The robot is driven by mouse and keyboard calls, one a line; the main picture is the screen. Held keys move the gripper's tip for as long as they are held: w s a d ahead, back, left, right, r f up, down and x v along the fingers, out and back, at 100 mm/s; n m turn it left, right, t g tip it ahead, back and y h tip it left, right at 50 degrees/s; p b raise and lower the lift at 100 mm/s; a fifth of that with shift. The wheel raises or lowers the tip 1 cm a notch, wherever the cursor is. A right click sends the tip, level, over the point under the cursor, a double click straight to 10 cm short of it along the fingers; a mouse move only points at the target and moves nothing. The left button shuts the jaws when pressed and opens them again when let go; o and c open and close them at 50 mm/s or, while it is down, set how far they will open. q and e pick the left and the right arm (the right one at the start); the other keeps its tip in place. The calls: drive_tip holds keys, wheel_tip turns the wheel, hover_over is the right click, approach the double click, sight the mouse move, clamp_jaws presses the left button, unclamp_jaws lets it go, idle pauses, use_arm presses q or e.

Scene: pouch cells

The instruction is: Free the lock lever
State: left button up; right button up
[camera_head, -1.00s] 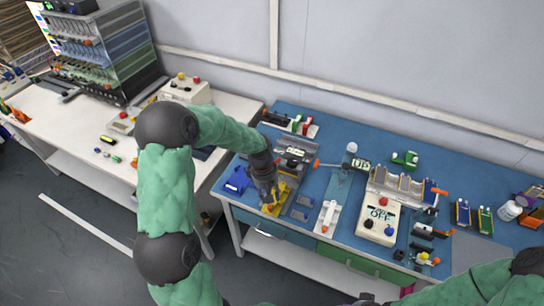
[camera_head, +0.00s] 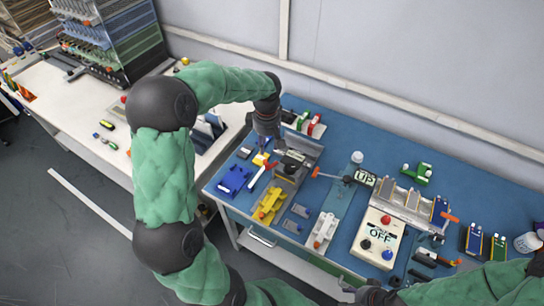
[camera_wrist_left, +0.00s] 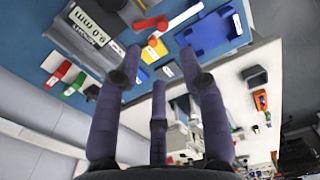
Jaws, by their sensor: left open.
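A lever with a white bar and red end (camera_head: 262,174) lies at the left part of the blue bench, beside the black and grey press-like fixture (camera_head: 291,165). In the left wrist view the red end (camera_wrist_left: 150,24) and white bar (camera_wrist_left: 184,18) show, near a small yellow block (camera_wrist_left: 153,52). I take this to be the lock lever, but cannot be sure. My left gripper (camera_head: 266,143) is above and behind it, pointing down. Its fingers (camera_wrist_left: 160,82) are spread and empty, apart from the lever. A dark end of my right arm (camera_head: 372,296) shows at the bottom edge; its fingers are unclear.
A yellow fixture (camera_head: 269,205) and a blue holder (camera_head: 233,180) stand near the front left. Red and green clamps (camera_head: 310,124) stand behind.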

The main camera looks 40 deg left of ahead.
sight(267, 164)
use_arm(q)
drive_tip(key=f, duration=0.5)
drive_tip(key=f+b, duration=0.1)
drive_tip(key=f, duration=0.4)
drive_tip(key=shift+s+b, duration=0.2)
drive_tip(key=shift+b, duration=0.1)
drive_tip(key=shift+r, duration=0.1)
clamp_jaws()
